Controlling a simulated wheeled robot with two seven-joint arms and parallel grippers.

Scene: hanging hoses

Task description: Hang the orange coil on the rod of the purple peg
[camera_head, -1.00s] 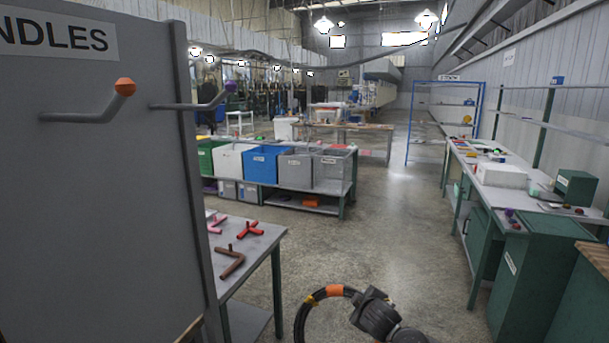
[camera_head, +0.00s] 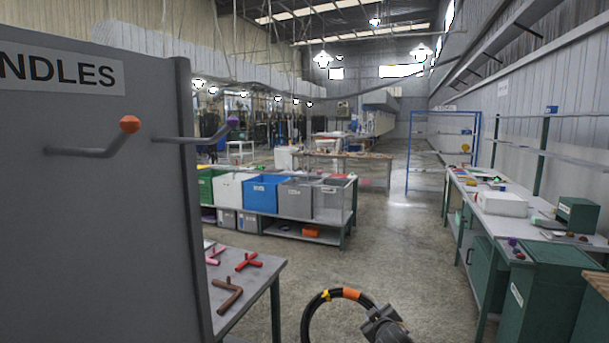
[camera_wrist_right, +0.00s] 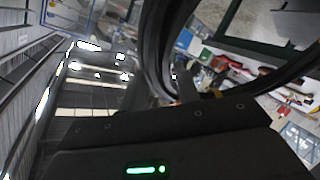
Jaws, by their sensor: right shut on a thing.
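The coil is a black hose ring (camera_head: 310,318) with an orange band (camera_head: 351,294) and a yellow tie, at the bottom middle of the head view. My right gripper (camera_head: 376,314) is shut on the coil and holds it up, well right of the panel. The black loops (camera_wrist_right: 152,60) also show in the right wrist view. The purple peg (camera_head: 232,122) is a purple tip on a bent grey rod (camera_head: 190,139) at the right edge of the grey panel. The rod looks empty. My left gripper is not in view.
An orange-tipped peg (camera_head: 130,124) sticks out of the grey panel (camera_head: 95,230), left of the purple one. A table (camera_head: 262,282) with red, pink and brown pipe pieces stands below. Bins (camera_head: 262,193) stand behind. The floor (camera_head: 400,250) between the benches is open.

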